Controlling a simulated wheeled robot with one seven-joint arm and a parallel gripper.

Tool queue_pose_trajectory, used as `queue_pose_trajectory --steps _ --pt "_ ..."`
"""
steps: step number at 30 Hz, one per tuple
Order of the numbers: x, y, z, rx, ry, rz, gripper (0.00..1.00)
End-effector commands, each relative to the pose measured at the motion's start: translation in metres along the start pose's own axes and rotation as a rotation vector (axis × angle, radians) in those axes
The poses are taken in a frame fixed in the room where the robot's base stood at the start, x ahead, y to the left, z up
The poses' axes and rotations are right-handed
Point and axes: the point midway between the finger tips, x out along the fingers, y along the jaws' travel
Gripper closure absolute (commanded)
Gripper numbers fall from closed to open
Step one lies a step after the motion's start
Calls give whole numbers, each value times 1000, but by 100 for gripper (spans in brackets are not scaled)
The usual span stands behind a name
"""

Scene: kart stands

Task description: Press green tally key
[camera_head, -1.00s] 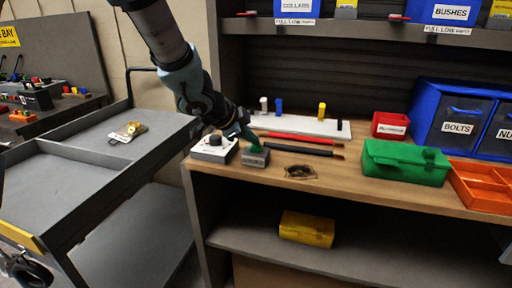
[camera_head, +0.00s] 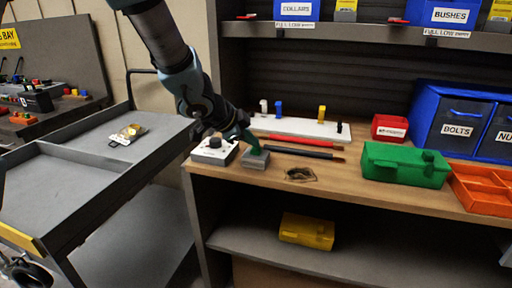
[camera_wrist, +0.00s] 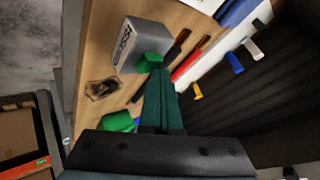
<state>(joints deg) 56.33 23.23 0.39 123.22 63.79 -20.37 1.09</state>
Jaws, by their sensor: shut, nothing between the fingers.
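The tally counter is a small grey box (camera_head: 255,162) on the wooden bench top, with a green key (camera_wrist: 149,62) on its top. In the wrist view the grey box (camera_wrist: 143,42) shows a white label on one side. My gripper (camera_head: 251,147) points down over the box in the head view. In the wrist view my gripper (camera_wrist: 161,72) has its teal fingers together and empty, with the tips right beside the green key. I cannot tell whether they touch it. In the head view the fingers partly hide the key.
A white box with a dark knob (camera_head: 214,151) stands close left of the counter. Red and black rods (camera_head: 303,152) lie to its right, near a small dark tray (camera_head: 299,174). A green case (camera_head: 405,164) and an orange tray (camera_head: 482,188) stand farther right. A grey cart (camera_head: 75,190) is at left.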

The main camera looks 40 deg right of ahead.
Motion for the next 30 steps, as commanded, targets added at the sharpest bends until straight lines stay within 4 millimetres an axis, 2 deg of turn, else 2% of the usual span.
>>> queue_pose_trajectory --steps 5,17,30 --pt "-8 -6 -6 -1 0 0 100" --pt "-9 -7 -6 0 0 0 100" --pt "-36 -26 -26 0 0 0 100"
